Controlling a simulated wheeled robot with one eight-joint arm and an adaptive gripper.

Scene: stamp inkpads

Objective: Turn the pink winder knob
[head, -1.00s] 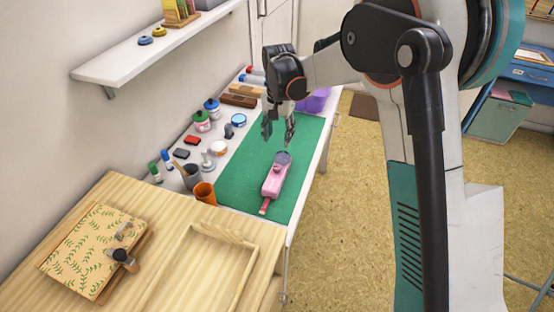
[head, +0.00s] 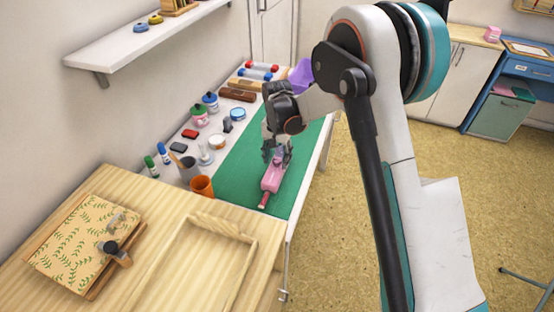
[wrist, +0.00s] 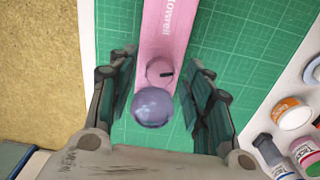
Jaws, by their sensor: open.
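The pink tool (head: 271,181) lies on the green cutting mat (head: 236,168), its red tip toward the front edge. In the wrist view its pink body (wrist: 168,28) carries pale lettering. A round pink knob (wrist: 159,70) with a short dark mark sits near its end. A glossy grey-purple round part (wrist: 153,107) is beside the knob, nearer my wrist. My gripper (head: 277,152) is open above the tool's far end. In the wrist view my fingers (wrist: 160,82) stand either side of the knob and round part, with gaps showing. Whether the fingertips are level with the knob is unclear.
Ink bottles (head: 200,117), ink pads, a grey cup (head: 187,168) and an orange cup (head: 202,187) stand left of the mat. A purple container (head: 301,75) is behind. A wooden tray (head: 252,245) and patterned book (head: 75,235) are in front.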

